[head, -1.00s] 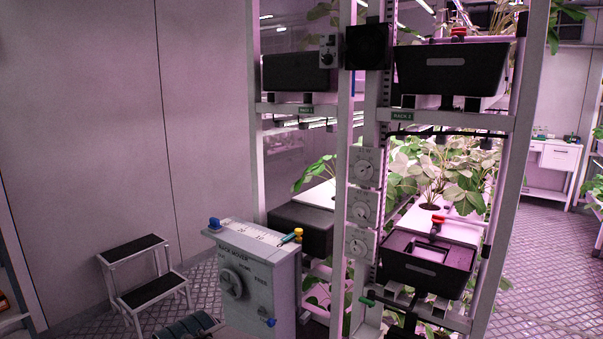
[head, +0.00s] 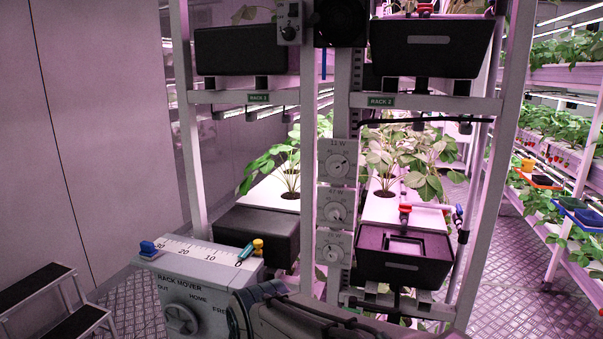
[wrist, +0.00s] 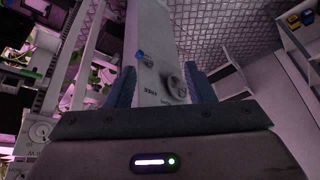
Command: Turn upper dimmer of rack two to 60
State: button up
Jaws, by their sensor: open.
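Part of one dimmer panel (wrist: 40,131) shows upside down at the left of the wrist view; I cannot tell which. My gripper (wrist: 158,78) is open and empty, its blue fingers apart. In the head view my arm shows low in the middle; the fingers are hidden.
A grey rack mover box (head: 185,290) with a knob and a scale stands left of the dimmers, close to my arm. A step stool (head: 45,300) is at the lower left. Black bins (head: 430,48) sit on the rack. Open floor lies right of the rack.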

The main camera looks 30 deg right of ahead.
jog(key=w+d+r+m+t, duration=0.25)
jog(key=w+t, duration=0.25)
jog(key=w, duration=0.5)
jog(key=m+t+h+b, duration=0.2)
jog(key=m+t+h, duration=0.2)
jog(key=m+h, duration=1)
send_near(335, 170)
jog(key=w+d+n+h+p, duration=0.1)
jog(key=w+d, duration=0.1)
jog(key=w+d+n+h+p, duration=0.1)
jog(key=w+d+n, duration=0.1)
jog(key=w+d+n+h+p, duration=0.1)
jog(key=w+d+h, duration=0.1)
jog(key=shift+r, duration=0.3)
jog(key=shift+a, duration=0.1)
jog(key=c, duration=1)
